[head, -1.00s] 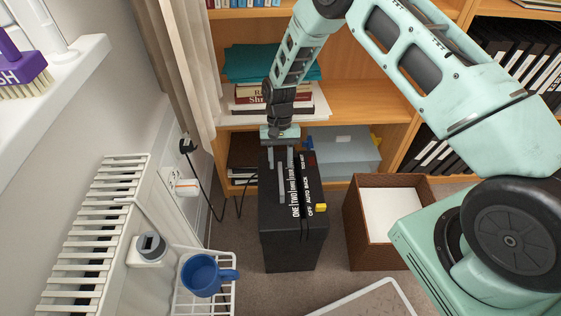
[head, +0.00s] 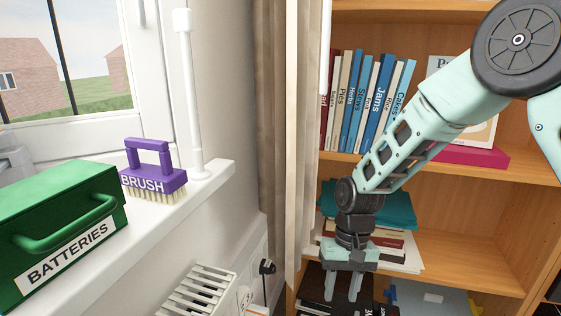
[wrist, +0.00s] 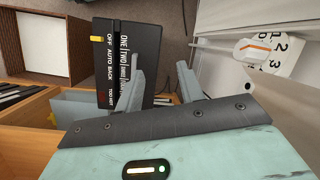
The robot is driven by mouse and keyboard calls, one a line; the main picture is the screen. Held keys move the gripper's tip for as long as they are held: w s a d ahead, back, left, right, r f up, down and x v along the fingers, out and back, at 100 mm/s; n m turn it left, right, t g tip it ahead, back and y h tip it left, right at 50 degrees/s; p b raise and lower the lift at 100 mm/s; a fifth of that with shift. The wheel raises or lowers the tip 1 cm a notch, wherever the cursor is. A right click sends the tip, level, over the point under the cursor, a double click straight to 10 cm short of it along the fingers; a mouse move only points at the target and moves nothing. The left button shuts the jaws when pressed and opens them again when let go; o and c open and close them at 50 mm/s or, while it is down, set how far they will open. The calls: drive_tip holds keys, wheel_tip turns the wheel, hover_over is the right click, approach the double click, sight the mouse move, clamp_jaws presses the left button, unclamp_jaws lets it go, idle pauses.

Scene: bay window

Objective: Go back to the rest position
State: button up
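My gripper (head: 343,287) hangs pointing down in front of the bookshelf in the head view. In the wrist view my gripper (wrist: 160,85) has its two fingers apart with nothing between them. Below it in the wrist view stands a black box (wrist: 130,52), a shredder by its look, with the words "OFF AUTO BACK" and a yellow switch on top. The fingers are above the box and appear apart from it.
The bookshelf (head: 470,215) with upright books (head: 365,100) is behind my arm. On the left, the windowsill (head: 190,205) holds a green batteries box (head: 60,225) and a purple brush (head: 152,180). A radiator (head: 200,290) is below.

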drive_tip(key=s+d+r+n+t, duration=0.15)
drive_tip(key=s+r+n, duration=0.25)
drive_tip(key=s+r, duration=0.5)
drive_tip(key=s+a+r+n+t, duration=0.1)
drive_tip(key=s+r+n+t, duration=0.2)
drive_tip(key=s, duration=1)
wheel_tip(320, 180, up, 23)
drive_tip(key=g+p, duration=0.1)
drive_tip(key=p, duration=2)
drive_tip(key=shift+s+d+f+h, duration=0.15)
drive_tip(key=shift+d+h, duration=0.1)
drive_tip(key=shift+h, duration=0.15)
drive_tip(key=shift+g, duration=0.25)
